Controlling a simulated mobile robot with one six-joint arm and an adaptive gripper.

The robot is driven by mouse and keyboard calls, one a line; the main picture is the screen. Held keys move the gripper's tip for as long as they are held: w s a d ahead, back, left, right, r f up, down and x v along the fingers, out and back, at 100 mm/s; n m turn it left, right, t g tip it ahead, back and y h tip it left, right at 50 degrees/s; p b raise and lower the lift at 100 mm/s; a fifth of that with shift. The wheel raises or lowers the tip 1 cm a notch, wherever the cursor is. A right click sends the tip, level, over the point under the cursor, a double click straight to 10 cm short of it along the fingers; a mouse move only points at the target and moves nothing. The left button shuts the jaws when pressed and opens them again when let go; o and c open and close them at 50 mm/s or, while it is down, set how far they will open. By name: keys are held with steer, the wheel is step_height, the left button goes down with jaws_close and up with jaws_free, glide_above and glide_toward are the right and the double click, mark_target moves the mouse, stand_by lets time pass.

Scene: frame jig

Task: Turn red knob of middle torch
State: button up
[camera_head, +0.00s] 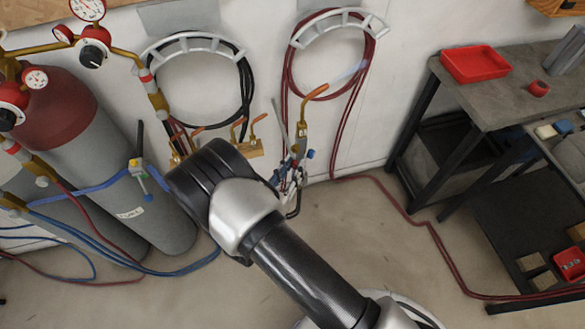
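Several brass torch parts with orange ends hang low on the wall. One brass piece (250,149) sits just right of my dark wrist joint, partly covered by it. An upright torch with an orange lever (316,92) stands further right, below the red hose coil. A cluster of small valve parts with blue knobs (310,154) is at its foot. I cannot tell which torch is the middle one, and its red knob is not clearly seen. My arm reaches from the bottom right up to the left. My gripper is not visible; the arm may hide it.
Gas cylinders (85,150) with gauges stand at the left, tied by a blue strap. Black (245,90) and red (372,65) hose coils hang on the wall. A grey workbench (480,95) with a red tray (476,64) stands right. A red hose crosses the floor.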

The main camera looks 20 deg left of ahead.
steer(key=o, duration=0.3)
steer(key=v, duration=1.2)
